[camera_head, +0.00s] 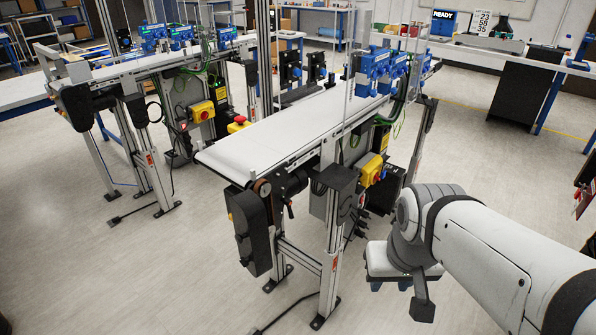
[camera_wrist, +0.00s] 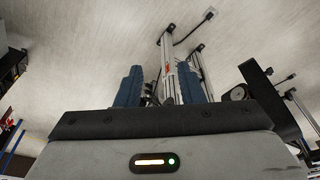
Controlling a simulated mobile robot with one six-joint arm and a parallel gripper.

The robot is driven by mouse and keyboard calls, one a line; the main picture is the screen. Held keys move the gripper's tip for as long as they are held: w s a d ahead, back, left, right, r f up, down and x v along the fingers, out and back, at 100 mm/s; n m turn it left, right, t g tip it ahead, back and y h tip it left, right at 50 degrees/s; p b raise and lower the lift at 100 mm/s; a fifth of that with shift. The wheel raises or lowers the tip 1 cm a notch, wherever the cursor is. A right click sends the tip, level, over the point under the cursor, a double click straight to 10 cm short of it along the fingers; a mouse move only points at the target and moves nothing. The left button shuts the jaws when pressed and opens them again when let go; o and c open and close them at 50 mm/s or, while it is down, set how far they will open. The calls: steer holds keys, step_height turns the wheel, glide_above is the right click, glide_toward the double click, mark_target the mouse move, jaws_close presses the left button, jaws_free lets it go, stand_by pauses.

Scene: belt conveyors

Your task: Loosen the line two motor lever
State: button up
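The nearer conveyor (camera_head: 270,140) stands mid-picture in the head view, with a black drive housing (camera_head: 250,228) at its front end. A small dark lever-like part (camera_head: 289,207) hangs beside the pulley there; I cannot tell for sure that it is the motor lever. No line number is readable. My gripper (camera_head: 390,285) is low, right of this conveyor's front legs and apart from them. In the wrist view, its two blue fingers (camera_wrist: 160,80) stand apart with nothing seen held between them. A conveyor leg (camera_wrist: 168,55) shows behind them.
A second conveyor (camera_head: 130,70) stands at the left. A yellow switch box (camera_head: 372,170) is on the nearer conveyor's right side. The floor at front left is clear, apart from conveyor feet and a cable.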

steer(key=w+a+f+m+g+y+b, duration=0.2)
steer(key=w+a+f+m+y+b, duration=0.35)
steer(key=f+b, duration=0.25)
steer(key=m+t+y+b, duration=0.8)
steer(key=m+y+b, duration=0.3)
steer(key=m+b, duration=0.55)
glide_toward(288, 209)
steer(key=w+a+f+m, duration=0.1)
steer(key=w+a+m, duration=0.1)
steer(key=w+a, duration=0.2)
steer(key=shift+a+f, duration=0.3)
steer(key=shift+a, duration=0.7)
steer(key=shift+h, duration=0.25)
steer(key=shift+c, duration=0.2)
